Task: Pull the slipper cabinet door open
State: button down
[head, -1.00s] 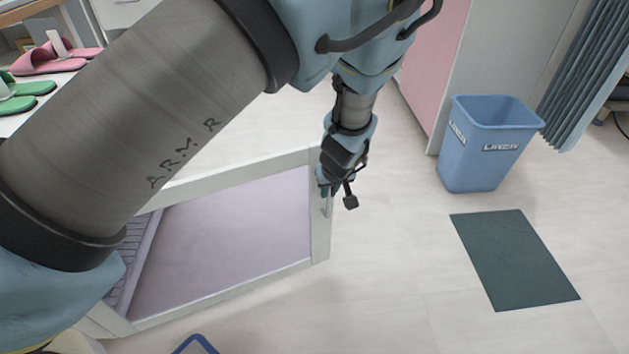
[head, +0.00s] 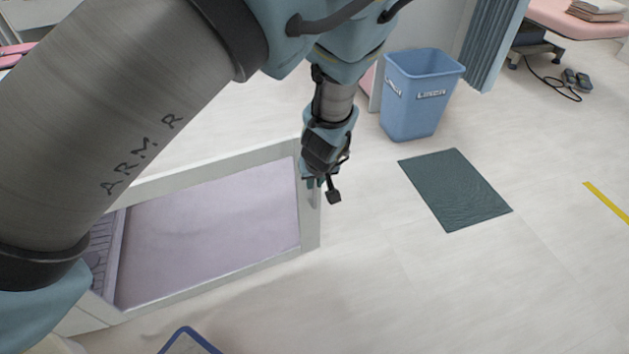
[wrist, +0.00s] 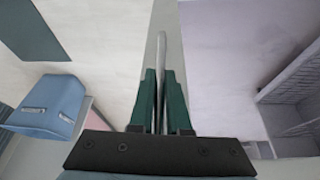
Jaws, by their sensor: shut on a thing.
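The slipper cabinet door (head: 205,228), a pale frame around a lilac pane, stands swung out over the floor in the head view. My gripper (head: 317,184) is at the door's free edge, shut on the slim upright handle (wrist: 162,65), which shows between the green fingers in the wrist view. There the lilac pane (wrist: 222,60) lies to the right of the fingers. My arm hides the hinge side and most of the cabinet body.
A blue linen bin (head: 420,100) and a dark green floor mat (head: 455,190) lie right of the door. A blue-rimmed object (head: 190,340) is at the bottom edge. A pink bed (head: 575,18) stands far right. Floor between door and mat is clear.

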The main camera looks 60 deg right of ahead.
jog(key=c, duration=0.9)
grip_release()
jog(key=shift+r, duration=0.15)
jog(key=p+v, duration=0.1)
jog(key=v, duration=0.9)
jog(key=shift+s+a+r, duration=0.15)
jog(key=shift+r, duration=0.05)
